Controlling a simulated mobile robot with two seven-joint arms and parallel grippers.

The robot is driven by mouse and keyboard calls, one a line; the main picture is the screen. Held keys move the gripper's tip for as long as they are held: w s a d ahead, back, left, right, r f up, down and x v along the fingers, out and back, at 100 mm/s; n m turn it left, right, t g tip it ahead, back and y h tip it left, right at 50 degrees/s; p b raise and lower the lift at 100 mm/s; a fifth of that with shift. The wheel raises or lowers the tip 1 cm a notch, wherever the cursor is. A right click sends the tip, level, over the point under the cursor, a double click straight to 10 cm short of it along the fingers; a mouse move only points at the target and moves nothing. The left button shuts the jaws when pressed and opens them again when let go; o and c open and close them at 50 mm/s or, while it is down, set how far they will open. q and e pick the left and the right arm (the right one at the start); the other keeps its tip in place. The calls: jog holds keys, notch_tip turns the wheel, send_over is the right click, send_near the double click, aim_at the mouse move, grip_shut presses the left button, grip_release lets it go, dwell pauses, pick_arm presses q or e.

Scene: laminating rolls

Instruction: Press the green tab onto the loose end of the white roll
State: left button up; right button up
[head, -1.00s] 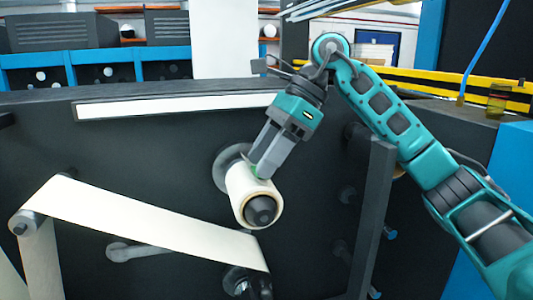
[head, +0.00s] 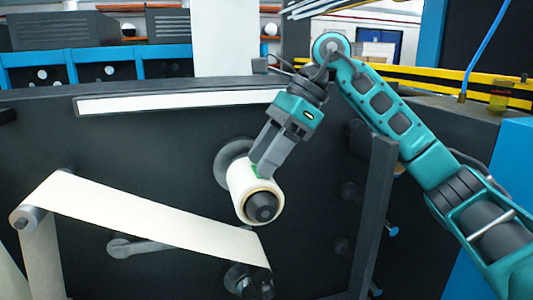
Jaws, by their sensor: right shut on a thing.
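The white roll (head: 243,190) sits on a dark spindle that sticks out of the machine's dark front panel. My right gripper (head: 263,170) reaches down from above, with its fingertips at the top of the roll. A small part of the green tab (head: 256,172) shows at the fingertips, against the roll's upper surface. The right gripper is shut on the tab, and its fingers hide most of it. I cannot make out the roll's loose end. My left gripper is not in view.
A wide white web (head: 150,215) runs from a roller (head: 27,217) at the left down to a lower roller (head: 245,279). A dark upright bar (head: 375,220) stands to the right of the roll. A white strip (head: 180,102) lies along the panel's top.

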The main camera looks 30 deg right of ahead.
jog(key=shift+f, duration=0.15)
jog(key=o, duration=1.1)
jog(key=p+v, duration=0.2)
jog(key=v, duration=1.1)
